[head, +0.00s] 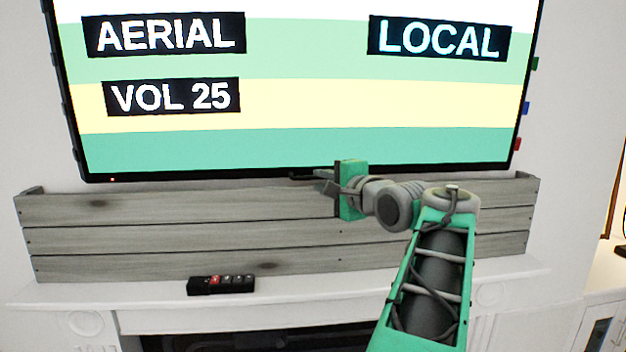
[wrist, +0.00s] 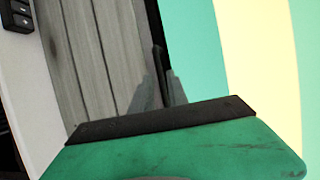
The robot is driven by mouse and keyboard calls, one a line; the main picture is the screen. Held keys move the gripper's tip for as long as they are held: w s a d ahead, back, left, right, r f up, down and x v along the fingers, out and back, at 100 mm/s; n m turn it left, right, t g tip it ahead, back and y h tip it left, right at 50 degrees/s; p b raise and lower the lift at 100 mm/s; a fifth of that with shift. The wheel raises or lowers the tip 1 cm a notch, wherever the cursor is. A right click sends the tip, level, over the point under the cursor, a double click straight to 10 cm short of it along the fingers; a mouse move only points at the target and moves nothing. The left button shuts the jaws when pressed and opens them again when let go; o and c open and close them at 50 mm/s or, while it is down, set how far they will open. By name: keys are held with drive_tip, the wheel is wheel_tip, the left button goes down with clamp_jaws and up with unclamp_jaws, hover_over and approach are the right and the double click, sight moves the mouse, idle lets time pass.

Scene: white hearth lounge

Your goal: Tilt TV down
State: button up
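The TV (head: 300,148) is a wide flat screen on the wall above the mantel, showing AERIAL, LOCAL and VOL 25 over green, white and yellow bands. Its top is out of the picture. My gripper (head: 312,180) is at the middle of the TV's lower edge, in front of the wooden boards. In the wrist view the screen (wrist: 262,60) is at the right, and the dark fingers (wrist: 162,85) lie by the TV's black edge. The fingers overlap the edge in the picture. I cannot tell whether they touch or grip it, or how far apart they are.
A grey plank box (head: 150,235) stands on the white mantel (head: 120,305) below the TV. A black remote (head: 222,285) lies in front of it, also in the wrist view (wrist: 17,15). Small coloured tabs (head: 525,108) stick out at the TV's right side.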

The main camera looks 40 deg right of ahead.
sight(312, 178)
drive_tip(key=x, duration=0.4)
drive_tip(key=shift+w+p, duration=0.2)
drive_tip(key=shift+p, duration=0.1)
drive_tip(key=shift+c, duration=0.6)
clamp_jaws()
idle(0.5)
